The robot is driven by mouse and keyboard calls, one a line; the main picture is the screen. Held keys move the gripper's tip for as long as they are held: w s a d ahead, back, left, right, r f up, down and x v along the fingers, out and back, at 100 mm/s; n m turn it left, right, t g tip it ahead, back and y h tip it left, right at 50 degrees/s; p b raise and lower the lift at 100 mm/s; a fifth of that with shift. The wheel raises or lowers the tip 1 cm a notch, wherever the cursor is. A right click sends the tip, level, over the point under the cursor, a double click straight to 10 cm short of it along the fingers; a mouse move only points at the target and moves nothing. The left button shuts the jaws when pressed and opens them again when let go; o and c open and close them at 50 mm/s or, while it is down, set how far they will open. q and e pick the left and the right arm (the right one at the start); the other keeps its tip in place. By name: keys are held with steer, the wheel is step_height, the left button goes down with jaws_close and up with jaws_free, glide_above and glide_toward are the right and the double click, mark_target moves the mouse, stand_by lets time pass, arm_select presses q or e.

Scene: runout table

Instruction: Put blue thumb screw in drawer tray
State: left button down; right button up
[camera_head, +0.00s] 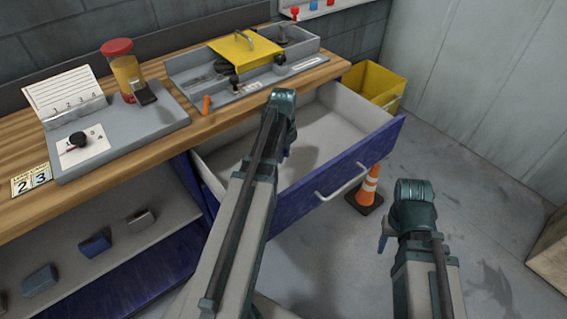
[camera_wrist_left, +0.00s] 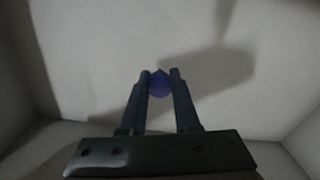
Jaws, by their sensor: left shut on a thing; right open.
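My left gripper (camera_wrist_left: 160,78) is shut on the blue thumb screw (camera_wrist_left: 160,87), which shows between its fingertips in the left wrist view. In the head view the left arm reaches over the open drawer tray (camera_head: 335,131), and its wrist hides the fingers and the screw. The pale inside of the drawer fills the wrist view behind the screw, with a gripper shadow on it. I cannot tell how far the screw is from the drawer floor. My right gripper (camera_head: 384,243) is open and empty, in front of the drawer at the right.
The blue drawer front with its handle (camera_head: 343,182) sticks out into the room. An orange cone (camera_head: 369,185) and a yellow bin (camera_head: 373,84) stand on the floor to the right. The wooden bench (camera_head: 150,152) carries grey fixtures and a red-lidded jar (camera_head: 127,72).

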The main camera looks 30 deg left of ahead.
arm_select(q)
steer(key=shift+f+b, duration=1.35)
steer(key=shift+f, duration=0.3)
steer(key=shift+f, duration=0.2)
steer(key=c, duration=0.6)
jaws_free()
steer(key=shift+c, duration=0.2)
steer(key=shift+r, duration=0.2)
step_height(320, 180, up, 12)
steer(key=p, duration=1.2)
